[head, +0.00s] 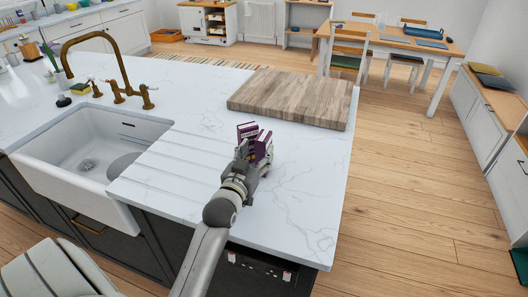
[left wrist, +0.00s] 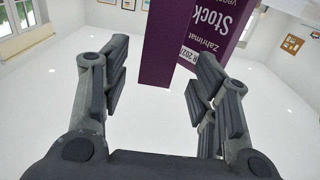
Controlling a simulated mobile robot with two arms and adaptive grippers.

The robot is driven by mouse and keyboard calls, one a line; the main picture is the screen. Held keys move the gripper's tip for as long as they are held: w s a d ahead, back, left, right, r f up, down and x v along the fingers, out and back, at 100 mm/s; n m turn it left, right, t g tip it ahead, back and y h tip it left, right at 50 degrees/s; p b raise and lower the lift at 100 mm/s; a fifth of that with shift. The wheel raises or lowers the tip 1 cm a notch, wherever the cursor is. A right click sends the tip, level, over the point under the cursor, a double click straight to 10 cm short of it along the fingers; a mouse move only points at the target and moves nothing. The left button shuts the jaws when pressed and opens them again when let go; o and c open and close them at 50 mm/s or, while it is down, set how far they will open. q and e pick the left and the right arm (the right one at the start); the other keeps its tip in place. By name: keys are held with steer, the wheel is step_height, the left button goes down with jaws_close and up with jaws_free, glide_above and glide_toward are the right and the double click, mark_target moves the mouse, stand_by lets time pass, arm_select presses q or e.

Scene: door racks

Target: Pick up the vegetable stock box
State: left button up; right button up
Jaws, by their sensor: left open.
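The vegetable stock box (head: 262,147) is purple and stands on the white marble counter, just beyond my left gripper (head: 252,160) in the head view. A purple piece shows beside it to the left; I cannot tell if it is part of the same box. In the left wrist view the box (left wrist: 215,25) shows "Stock" lettering at the top, past the fingertips. My left gripper (left wrist: 162,62) is open, with its two fingers spread and nothing clamped between them. The fingers partly hide the box's lower part in the head view. My right gripper is not in view.
A wooden chopping board (head: 292,98) lies behind the box on the counter (head: 305,200). A white sink (head: 90,145) with a brass tap (head: 110,65) is at the left. The counter right of the box is clear. A dining table (head: 395,38) stands far back.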

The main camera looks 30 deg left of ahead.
mark_target(264, 140)
arm_select(q)
steer(key=shift+w+a, duration=0.1)
steer(key=shift+w, duration=0.25)
steer(key=p+x, duration=0.1)
steer(key=x, duration=0.1)
steer(key=r+x, duration=0.1)
steer(key=x, duration=0.1)
steer(key=shift+w+p, duration=0.1)
steer(key=shift+p, duration=0.3)
steer(key=shift+w+f, duration=0.1)
steer(key=shift+w, duration=0.2)
steer(key=shift+w+f, duration=0.1)
steer(key=shift+c, duration=0.8)
steer(key=c, duration=1)
jaws_close()
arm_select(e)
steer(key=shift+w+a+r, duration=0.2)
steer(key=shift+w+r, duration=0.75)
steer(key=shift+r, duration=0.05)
